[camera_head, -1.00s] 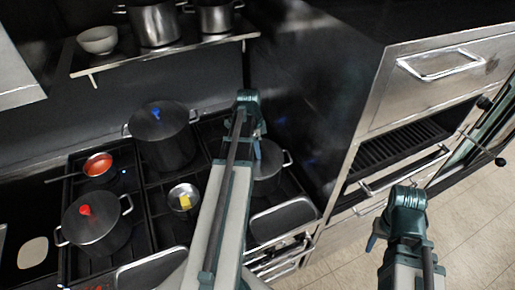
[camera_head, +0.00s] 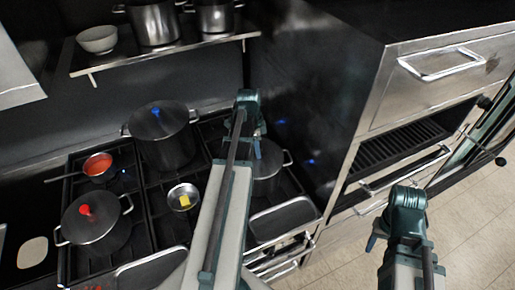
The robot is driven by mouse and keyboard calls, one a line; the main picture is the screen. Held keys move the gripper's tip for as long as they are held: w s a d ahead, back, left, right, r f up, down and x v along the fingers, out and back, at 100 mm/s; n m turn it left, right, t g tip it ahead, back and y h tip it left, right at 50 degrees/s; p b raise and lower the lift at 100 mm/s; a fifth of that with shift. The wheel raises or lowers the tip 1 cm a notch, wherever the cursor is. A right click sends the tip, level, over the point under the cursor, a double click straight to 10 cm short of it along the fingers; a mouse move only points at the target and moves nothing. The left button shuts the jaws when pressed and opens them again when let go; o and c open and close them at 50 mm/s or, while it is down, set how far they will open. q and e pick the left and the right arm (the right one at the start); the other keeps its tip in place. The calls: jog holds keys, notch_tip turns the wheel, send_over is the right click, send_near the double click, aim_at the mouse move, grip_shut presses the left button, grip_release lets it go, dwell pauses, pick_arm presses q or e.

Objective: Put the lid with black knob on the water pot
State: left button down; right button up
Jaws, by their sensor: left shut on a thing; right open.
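My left gripper (camera_head: 257,140) is over the pot at the right of the stove (camera_head: 268,180). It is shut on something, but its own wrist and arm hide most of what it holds. I make out no black knob, and I cannot tell whether the grey disc-like top of this pot is a lid or the pot's inside. Water is not visible, so I cannot confirm this is the water pot. My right gripper (camera_head: 375,240) is open and empty, over the floor to the right, away from the stove.
A large pot with a blue-knobbed lid (camera_head: 158,120) stands at the back. A pot with a red-knobbed lid (camera_head: 90,222) stands front left. A red-filled pan (camera_head: 97,165) and a small pan with a yellow piece (camera_head: 183,197) sit between. A shelf (camera_head: 150,62) holds pots and a bowl.

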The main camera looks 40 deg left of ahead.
pick_arm(q)
jog(key=shift+f+b, duration=0.45)
jog(key=shift+f, duration=0.05)
dwell(0.7)
dwell(0.3)
grip_release()
dwell(0.4)
jog(key=shift+r, duration=0.15)
jog(key=shift+r+p, duration=3.45)
jog(key=shift+p, duration=0.1)
